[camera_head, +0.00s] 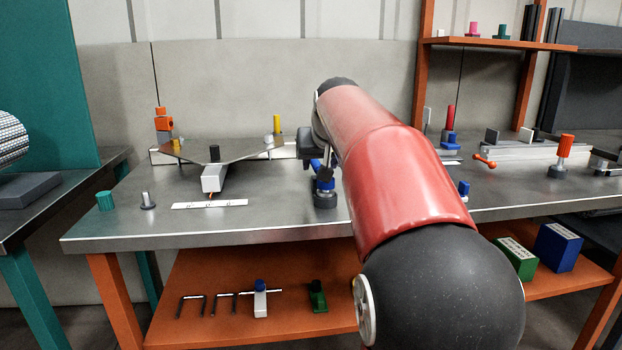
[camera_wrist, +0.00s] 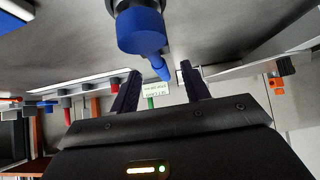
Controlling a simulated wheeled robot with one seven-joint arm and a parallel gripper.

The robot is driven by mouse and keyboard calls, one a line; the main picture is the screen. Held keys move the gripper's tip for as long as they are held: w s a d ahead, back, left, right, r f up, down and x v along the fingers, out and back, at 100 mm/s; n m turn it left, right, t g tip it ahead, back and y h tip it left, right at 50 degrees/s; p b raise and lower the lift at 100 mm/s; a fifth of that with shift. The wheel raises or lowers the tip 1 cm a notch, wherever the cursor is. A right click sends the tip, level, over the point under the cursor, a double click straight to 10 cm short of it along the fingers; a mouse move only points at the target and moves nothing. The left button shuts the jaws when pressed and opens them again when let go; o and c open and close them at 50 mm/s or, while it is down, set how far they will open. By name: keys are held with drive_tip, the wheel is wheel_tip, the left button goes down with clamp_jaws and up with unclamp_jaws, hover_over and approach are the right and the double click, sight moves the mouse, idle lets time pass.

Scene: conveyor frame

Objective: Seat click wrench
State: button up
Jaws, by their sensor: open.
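A blue piece (camera_head: 325,185) stands upright on a round dark grey base on the metal workbench (camera_head: 270,222), partly hidden by my gripper. In the wrist view the blue piece (camera_wrist: 141,31) has a thick body and a narrow tip that points in between my fingertips. I cannot tell whether this is the click wrench; no other thing is clearly one. My gripper (camera_wrist: 160,68) is open, its two dark fingers apart on either side of the narrow tip. I see no clear contact. In the head view my red arm hides most of my gripper and the bench behind it.
A white labelled strip (camera_head: 210,204), a grey peg (camera_head: 148,201) and a teal knob (camera_head: 105,201) are at the bench's left. A grey angled plate with a white block (camera_head: 214,179) stands behind. An orange-topped post (camera_head: 564,150) is at right. The bench's front left is clear.

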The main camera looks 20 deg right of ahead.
drive_tip(key=x, duration=0.7)
drive_tip(key=shift+d+r, duration=0.2)
drive_tip(key=shift+d, duration=0.05)
drive_tip(key=shift+r, duration=0.1)
clamp_jaws()
